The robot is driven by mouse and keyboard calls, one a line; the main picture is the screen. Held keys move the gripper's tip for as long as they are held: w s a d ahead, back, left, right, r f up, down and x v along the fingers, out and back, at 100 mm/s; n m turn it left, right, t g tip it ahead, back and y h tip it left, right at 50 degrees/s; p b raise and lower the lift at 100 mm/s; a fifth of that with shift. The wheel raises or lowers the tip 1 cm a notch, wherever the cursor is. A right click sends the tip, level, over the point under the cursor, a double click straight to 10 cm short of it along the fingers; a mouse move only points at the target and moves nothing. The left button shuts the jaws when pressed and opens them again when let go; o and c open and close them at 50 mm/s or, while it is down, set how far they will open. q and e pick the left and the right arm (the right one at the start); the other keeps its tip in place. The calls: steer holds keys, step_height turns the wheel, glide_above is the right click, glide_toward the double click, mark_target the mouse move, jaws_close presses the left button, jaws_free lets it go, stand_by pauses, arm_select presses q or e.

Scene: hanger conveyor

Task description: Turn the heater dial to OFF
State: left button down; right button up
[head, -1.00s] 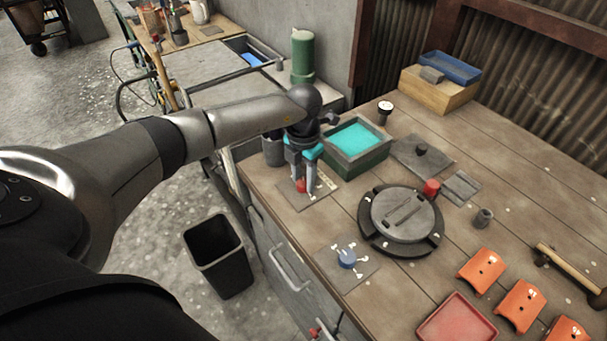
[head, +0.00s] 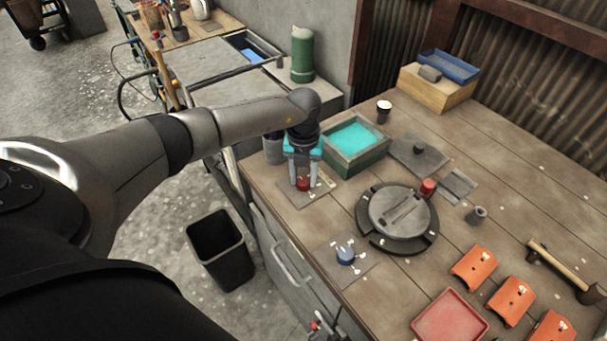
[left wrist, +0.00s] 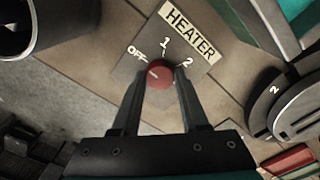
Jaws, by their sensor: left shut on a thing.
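The heater dial (left wrist: 158,74) is a small red round knob on a grey plate (left wrist: 132,72) labelled HEATER, with OFF, 1 and 2 marked around it. A pale mark shows on the dial's left part; I cannot tell exactly where it points. My left gripper (left wrist: 160,76) points down, with one finger on each side of the dial, shut on it. In the head view the left gripper (head: 303,186) stands over the red dial (head: 303,184) at the bench's left edge. My right gripper is not in view.
A green box with a turquoise inside (head: 355,143) and a dark cup (head: 273,150) stand close behind the gripper. A black bin (head: 220,250) stands on the floor.

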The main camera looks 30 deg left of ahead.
mark_target(304, 181)
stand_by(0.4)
arm_select(q)
steer(key=shift+c, duration=2.1)
jaws_free()
steer(key=shift+r, duration=0.1)
step_height(304, 181, up, 15)
